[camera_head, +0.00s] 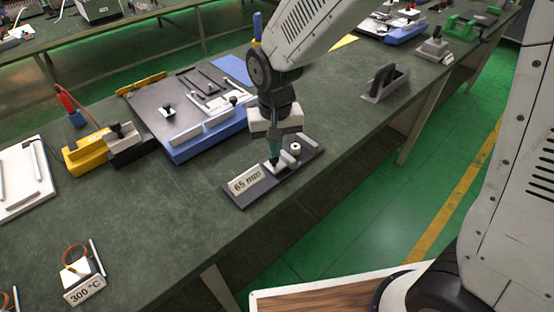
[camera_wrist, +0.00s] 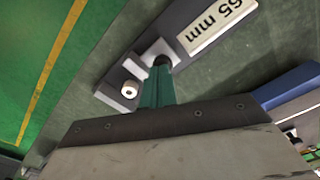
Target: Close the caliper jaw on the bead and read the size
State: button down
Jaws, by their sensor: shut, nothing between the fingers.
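The caliper is a dark grey bar (camera_head: 237,201) near the table's front edge, with a white label reading "65 mm" (camera_head: 245,180) at its left end. It also shows in the wrist view, label (camera_wrist: 217,22) upside down. The pale sliding jaw (camera_wrist: 158,48) stands between label and bead. The white bead (camera_head: 295,148), with a dark hole, sits near the bar's other end by a grey block (camera_wrist: 112,92). My gripper (camera_head: 274,160) is shut and empty, its teal fingers pointing down at the sliding jaw. I cannot tell whether fingers touch jaw or jaw touches bead.
A blue-based plate with tools (camera_head: 195,143) lies behind the caliper. A yellow and black device (camera_head: 88,153) stands left of it. A "300 °C" sign (camera_head: 84,290) with a small block is at front left. A grey holder (camera_head: 387,85) is at right. Bare table lies left of the caliper.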

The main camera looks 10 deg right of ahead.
jog(key=shift+w+d+f, duration=0.1)
jog(key=shift+w+d, duration=0.2)
jog(key=shift+d, duration=0.3)
jog(key=shift+w+d+f, duration=0.1)
jog(key=shift+w+d, duration=0.2)
jog(key=shift+d, duration=0.3)
jog(key=shift+w+d+f, duration=0.1)
jog(key=shift+w+d, duration=0.2)
jog(key=shift+d, duration=0.3)
dwell(0.9)
dwell(0.7)
jog(key=shift+w+r, duration=0.2)
jog(key=shift+r, duration=3.45)
